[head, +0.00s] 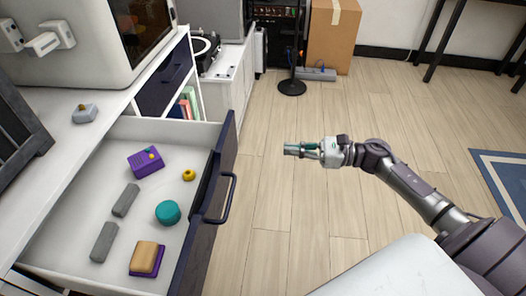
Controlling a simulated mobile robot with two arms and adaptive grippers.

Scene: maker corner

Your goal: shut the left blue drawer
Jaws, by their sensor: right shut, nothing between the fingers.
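The left blue drawer (218,187) stands pulled out from the white counter at the left, with its dark blue front facing right and a dark bar handle (228,199) on it. Inside the drawer lie a purple box, a yellow ring, a teal round thing, grey bars and a tan block on a purple piece. My right gripper (287,150) is shut and empty, over the floor to the right of the drawer front. It points left and is clear of the handle. My left gripper is not in view.
Another dark blue drawer (165,76) in the counter appears closed, above shelved books (188,103). A cardboard box (333,32) and a black stand base (292,87) are at the back. The wooden floor between is clear.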

